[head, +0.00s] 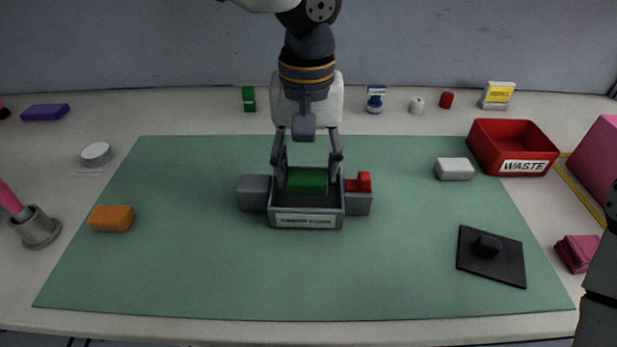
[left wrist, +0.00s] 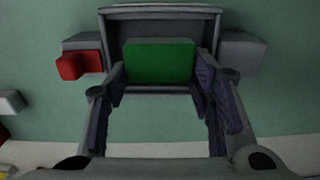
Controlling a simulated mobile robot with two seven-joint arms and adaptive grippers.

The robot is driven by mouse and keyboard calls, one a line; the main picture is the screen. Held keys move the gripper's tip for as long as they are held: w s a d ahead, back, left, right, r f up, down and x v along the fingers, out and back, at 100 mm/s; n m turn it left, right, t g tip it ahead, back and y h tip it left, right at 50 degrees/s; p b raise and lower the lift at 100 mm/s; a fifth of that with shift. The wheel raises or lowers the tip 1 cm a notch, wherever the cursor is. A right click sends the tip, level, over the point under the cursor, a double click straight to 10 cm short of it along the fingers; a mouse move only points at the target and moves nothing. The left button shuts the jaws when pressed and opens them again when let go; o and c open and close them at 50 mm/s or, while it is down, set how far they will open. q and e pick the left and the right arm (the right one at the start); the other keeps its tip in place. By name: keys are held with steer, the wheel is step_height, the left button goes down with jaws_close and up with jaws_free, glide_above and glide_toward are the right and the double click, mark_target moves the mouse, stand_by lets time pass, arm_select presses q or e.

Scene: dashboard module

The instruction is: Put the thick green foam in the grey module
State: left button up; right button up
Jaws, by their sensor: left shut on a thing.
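The thick green foam (head: 307,181) is a green block between the fingers of my left gripper (head: 306,172), which is shut on it. The foam is at the open top of the grey module (head: 306,221), within its walls as seen from the head. In the left wrist view the foam (left wrist: 160,62) lies between the fingers (left wrist: 160,88), inside the outline of the module (left wrist: 160,12). How deep it sits cannot be told. Part of my right arm shows at the right edge of the head view; its gripper is not visible.
A red piece (head: 358,183) sits on the module's right side block. An orange block (head: 111,218), a white block (head: 454,169) and a black plate with a knob (head: 490,257) lie on the green mat (head: 200,280). A red waste bin (head: 483,150) stands at the right.

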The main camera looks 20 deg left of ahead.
mark_target(307, 183)
arm_select(q)
steer(key=shift+w+a+f, duration=0.1)
steer(key=shift+w+f, duration=0.1)
steer(key=shift+f, duration=1.5)
steer(key=shift+f, duration=0.1)
steer(key=shift+f, duration=0.15)
steer(key=o, duration=0.5)
step_height(307, 183, up, 12)
steer(key=shift+r, duration=0.25)
